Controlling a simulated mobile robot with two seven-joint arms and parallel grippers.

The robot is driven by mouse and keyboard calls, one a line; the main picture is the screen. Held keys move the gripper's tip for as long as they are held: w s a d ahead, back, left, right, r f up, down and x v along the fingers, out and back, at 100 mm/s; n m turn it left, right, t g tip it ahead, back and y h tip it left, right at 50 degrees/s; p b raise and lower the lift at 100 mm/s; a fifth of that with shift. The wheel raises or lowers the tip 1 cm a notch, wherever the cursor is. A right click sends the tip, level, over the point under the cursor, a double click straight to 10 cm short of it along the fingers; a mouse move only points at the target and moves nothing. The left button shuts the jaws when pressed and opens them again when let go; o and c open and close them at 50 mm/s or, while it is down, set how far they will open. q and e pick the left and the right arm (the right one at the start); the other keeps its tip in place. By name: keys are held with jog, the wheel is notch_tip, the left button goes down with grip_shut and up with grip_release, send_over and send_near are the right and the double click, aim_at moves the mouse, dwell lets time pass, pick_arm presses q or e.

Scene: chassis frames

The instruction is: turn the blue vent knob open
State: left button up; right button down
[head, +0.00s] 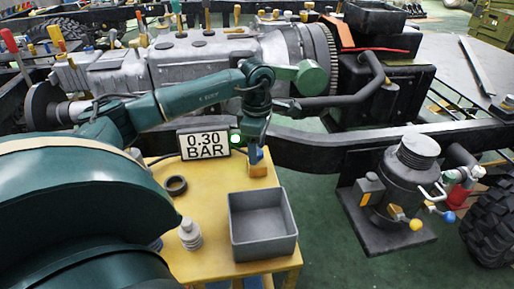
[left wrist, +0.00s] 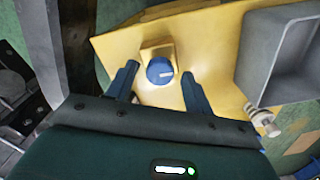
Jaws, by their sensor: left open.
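The blue knob (left wrist: 160,70), round with a white mark, sits on a small yellow block (left wrist: 157,49) on the yellow table (left wrist: 115,45). My left gripper (left wrist: 159,76) is open, with one blue finger on each side of the knob in the left wrist view; I see gaps between fingers and knob. In the head view the left gripper (head: 255,152) points down over the block (head: 258,171) and largely hides the knob. A display (head: 204,143) beside it reads 0.30 BAR, with a green light at its right. My right gripper is not in view.
A grey open bin (head: 262,251) stands on the table front right of the block. A black ring (head: 176,185) and a grey stepped fitting (head: 189,234) lie left of it. A grey canister (head: 408,183) with yellow and blue ball-ended handles stands on the right. The chassis frame runs behind.

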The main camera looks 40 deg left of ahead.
pick_arm(q)
jog(key=shift+c, duration=0.5)
jog(key=c, duration=0.9)
